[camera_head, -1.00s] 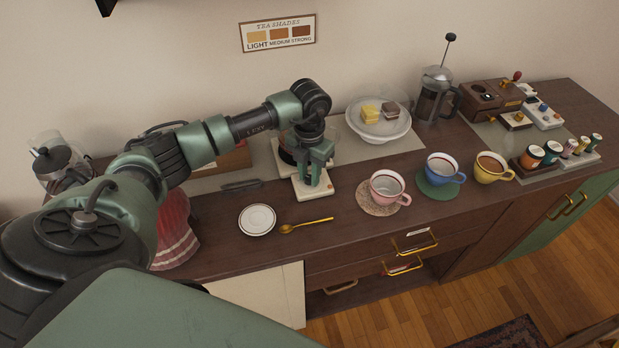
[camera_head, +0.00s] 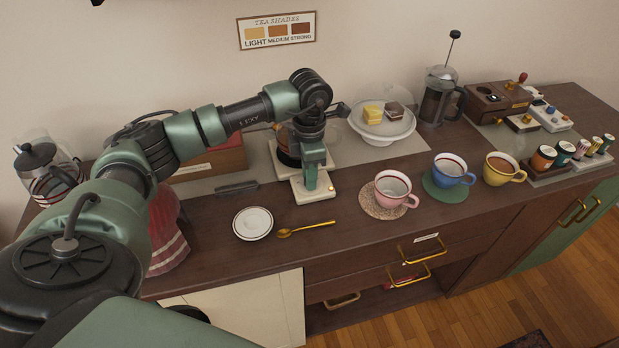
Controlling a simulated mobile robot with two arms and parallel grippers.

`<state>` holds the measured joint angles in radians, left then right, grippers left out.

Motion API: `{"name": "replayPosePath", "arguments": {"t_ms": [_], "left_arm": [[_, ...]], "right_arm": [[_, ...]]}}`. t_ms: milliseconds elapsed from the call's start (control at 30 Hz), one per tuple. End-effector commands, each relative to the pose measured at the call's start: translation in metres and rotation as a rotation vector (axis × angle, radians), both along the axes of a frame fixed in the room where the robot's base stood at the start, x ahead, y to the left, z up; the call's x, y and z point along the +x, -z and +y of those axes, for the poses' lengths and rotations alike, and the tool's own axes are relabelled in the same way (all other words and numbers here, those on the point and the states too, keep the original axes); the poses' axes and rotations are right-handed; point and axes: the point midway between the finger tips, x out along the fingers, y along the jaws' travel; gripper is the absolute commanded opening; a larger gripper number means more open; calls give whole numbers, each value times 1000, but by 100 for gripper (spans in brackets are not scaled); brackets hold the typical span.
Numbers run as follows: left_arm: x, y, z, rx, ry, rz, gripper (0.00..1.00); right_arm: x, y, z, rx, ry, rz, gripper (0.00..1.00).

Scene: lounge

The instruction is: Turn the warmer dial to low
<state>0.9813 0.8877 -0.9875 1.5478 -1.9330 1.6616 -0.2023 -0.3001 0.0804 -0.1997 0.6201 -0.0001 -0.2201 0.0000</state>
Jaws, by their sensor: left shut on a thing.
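The cream warmer (camera_head: 318,193) stands on the counter with a small lit spot at its front right corner. A glass pot (camera_head: 287,152) sits on its rear part, half covered by my left arm. My left gripper (camera_head: 311,187) points down onto the warmer's front part. Its fingers are shut on the dial there, which they hide, so I cannot read its setting. My right gripper is out of view.
A white saucer (camera_head: 253,222) and a gold spoon (camera_head: 306,228) lie in front, left of the warmer. A pink cup (camera_head: 393,188) stands close on the right. A cake stand (camera_head: 384,131) is behind right. A dark flat object (camera_head: 237,188) lies to the left.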

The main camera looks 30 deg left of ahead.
Motion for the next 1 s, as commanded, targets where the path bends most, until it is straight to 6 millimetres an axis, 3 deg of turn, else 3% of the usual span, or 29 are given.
{"name": "replayPosePath", "arguments": {"t_ms": [567, 600, 667, 1000], "left_arm": [[1, -1, 0, -1, 33, -4, 0], [1, -1, 0, -1, 32, -4, 30], [1, -1, 0, -1, 32, -4, 46], [1, -2, 0, -1, 32, -2, 46]], "right_arm": [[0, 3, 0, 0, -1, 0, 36], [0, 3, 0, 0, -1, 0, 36], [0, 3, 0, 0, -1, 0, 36], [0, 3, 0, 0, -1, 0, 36]]}}
